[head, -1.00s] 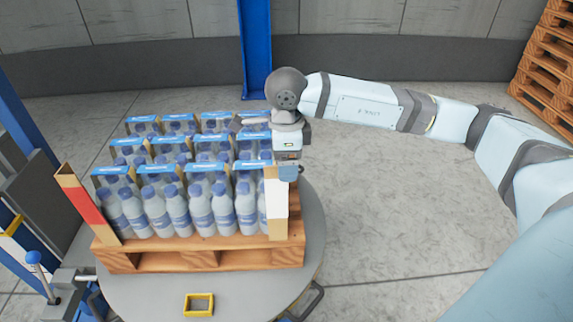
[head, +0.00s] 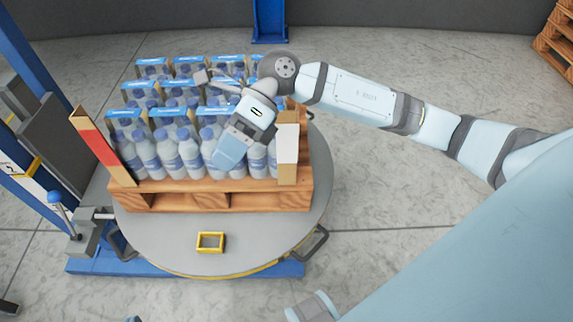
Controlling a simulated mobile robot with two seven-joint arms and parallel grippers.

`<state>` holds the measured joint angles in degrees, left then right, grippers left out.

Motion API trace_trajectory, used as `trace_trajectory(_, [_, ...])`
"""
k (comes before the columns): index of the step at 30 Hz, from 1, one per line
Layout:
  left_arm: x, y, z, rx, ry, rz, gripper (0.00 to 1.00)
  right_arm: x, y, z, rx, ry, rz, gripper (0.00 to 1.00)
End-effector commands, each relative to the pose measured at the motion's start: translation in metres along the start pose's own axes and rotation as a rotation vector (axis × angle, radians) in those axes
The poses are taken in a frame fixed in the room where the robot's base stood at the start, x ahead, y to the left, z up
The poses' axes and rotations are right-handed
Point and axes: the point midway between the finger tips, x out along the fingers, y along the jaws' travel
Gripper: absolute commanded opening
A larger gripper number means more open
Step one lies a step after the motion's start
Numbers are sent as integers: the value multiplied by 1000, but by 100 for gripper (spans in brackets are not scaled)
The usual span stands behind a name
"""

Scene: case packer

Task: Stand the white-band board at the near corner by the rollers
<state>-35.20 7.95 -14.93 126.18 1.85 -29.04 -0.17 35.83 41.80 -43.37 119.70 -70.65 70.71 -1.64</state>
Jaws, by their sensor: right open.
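The white-band board (head: 288,145), brown with a broad white band, stands upright at the right near corner of the loaded pallet (head: 225,195), beside the bottles. My right gripper (head: 226,158) is open and tilted, left of the board and in front of the near row of bottles (head: 170,150). It is apart from the board and hides some bottles. No rollers can be made out clearly.
A red-band board (head: 98,145) leans outward at the pallet's left near corner. The pallet sits on a round grey turntable (head: 160,238) with a small yellow frame (head: 210,243) on it.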

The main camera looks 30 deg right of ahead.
Motion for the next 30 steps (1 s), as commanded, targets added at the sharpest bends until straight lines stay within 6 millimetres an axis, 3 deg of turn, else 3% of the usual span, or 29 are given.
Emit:
trace_trajectory(1, [0,0,0,0,0,1,0,19,13,4,65,-125,136,78])
trace_trajectory(2, [0,1,0,0,0,1,0,26,19,9,108,-203,208,78])
trace_trajectory(6, [0,1,-1,-1,1,2,0,33,32,29,369,-574,511,78])
trace_trajectory(10, [0,1,-1,-1,1,3,0,21,12,30,695,-913,730,78])
trace_trajectory(13, [0,1,-1,-1,1,3,0,12,-22,12,996,-1161,855,78])
trace_trajectory(17, [0,1,-1,-1,1,2,0,16,-76,-44,1440,-1450,953,78])
trace_trajectory(21, [0,1,-1,-1,1,2,0,41,-117,-125,1914,-1667,980,78])
trace_trajectory(24, [0,1,-1,-1,1,1,0,62,-128,-175,2182,-1749,965,78])
trace_trajectory(28, [0,0,-1,-1,1,0,0,81,-130,-213,2386,-1793,941,78])
trace_trajectory(29, [0,0,-1,-1,1,0,0,83,-130,-217,-2399,1787,-933,78])
trace_trajectory(30, [0,0,-1,-1,1,0,0,85,-130,-221,-2394,1771,-919,78])
